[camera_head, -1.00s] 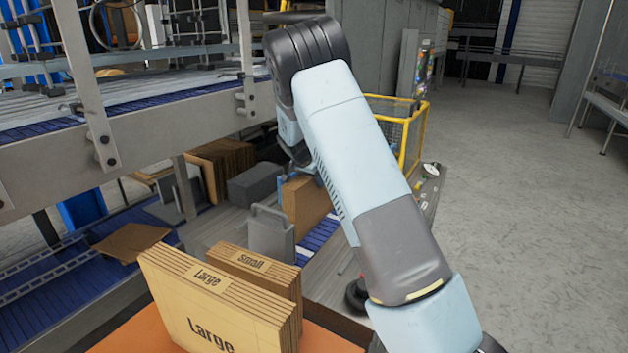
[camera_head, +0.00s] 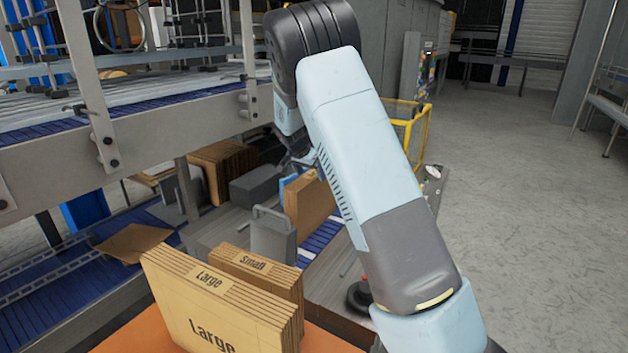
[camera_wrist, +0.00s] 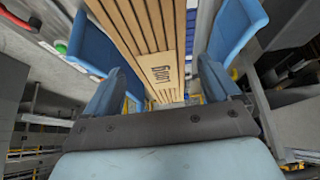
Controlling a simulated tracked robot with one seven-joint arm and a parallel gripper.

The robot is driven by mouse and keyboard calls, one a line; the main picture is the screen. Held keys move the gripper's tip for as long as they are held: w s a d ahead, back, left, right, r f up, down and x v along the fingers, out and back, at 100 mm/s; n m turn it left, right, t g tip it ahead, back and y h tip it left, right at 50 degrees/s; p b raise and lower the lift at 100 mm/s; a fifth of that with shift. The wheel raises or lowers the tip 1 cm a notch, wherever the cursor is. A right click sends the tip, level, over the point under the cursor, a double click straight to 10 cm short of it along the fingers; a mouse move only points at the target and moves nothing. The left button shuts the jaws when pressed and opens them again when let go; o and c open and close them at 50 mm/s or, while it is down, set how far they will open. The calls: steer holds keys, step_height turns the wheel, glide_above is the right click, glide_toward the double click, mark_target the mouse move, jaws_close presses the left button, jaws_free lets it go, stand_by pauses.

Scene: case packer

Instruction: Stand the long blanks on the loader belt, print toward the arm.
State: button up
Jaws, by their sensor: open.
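A brown stack of blanks (camera_head: 308,205) stands upright by a short blue belt section (camera_head: 322,236), beneath my arm. In the wrist view the stack's layered top edges (camera_wrist: 140,28) and a label that seems to read "Long" (camera_wrist: 160,76) face the camera. My gripper (camera_wrist: 165,50) is open, with one blue finger on each side of this stack; no firm contact shows. In the head view my gripper (camera_head: 303,168) is partly hidden behind my arm, and a blue finger shows at the stack's left. The print on the stack's broad faces cannot be read.
Stacks marked "Large" (camera_head: 215,318) and "Small" (camera_head: 255,268) stand on an orange surface (camera_head: 135,335) in front. A grey upright plate (camera_head: 272,238) and a grey box (camera_head: 255,186) stand left of the long stack. The conveyor frame (camera_head: 190,125) overhangs at left; open floor (camera_head: 520,200) lies right.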

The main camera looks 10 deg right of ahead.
steer(key=v, duration=0.6)
steer(key=shift+s+r, duration=0.15)
steer(key=shift+r, duration=0.1)
steer(key=s+d+r+n+y, duration=0.25)
steer(key=s+r, duration=0.45)
steer(key=s, duration=0.5)
steer(key=s+d+r+n+y, duration=0.1)
steer(key=s+d+r, duration=0.2)
steer(key=s+r, duration=0.65)
steer(key=s+f+n+t, duration=0.1)
steer(key=s+n, duration=0.4)
steer(key=s, duration=2.2)
steer(key=shift+a+f+y, duration=0.35)
steer(key=shift+a+f, duration=0.15)
steer(key=shift+f, duration=0.2)
steer(key=shift+n, duration=0.25)
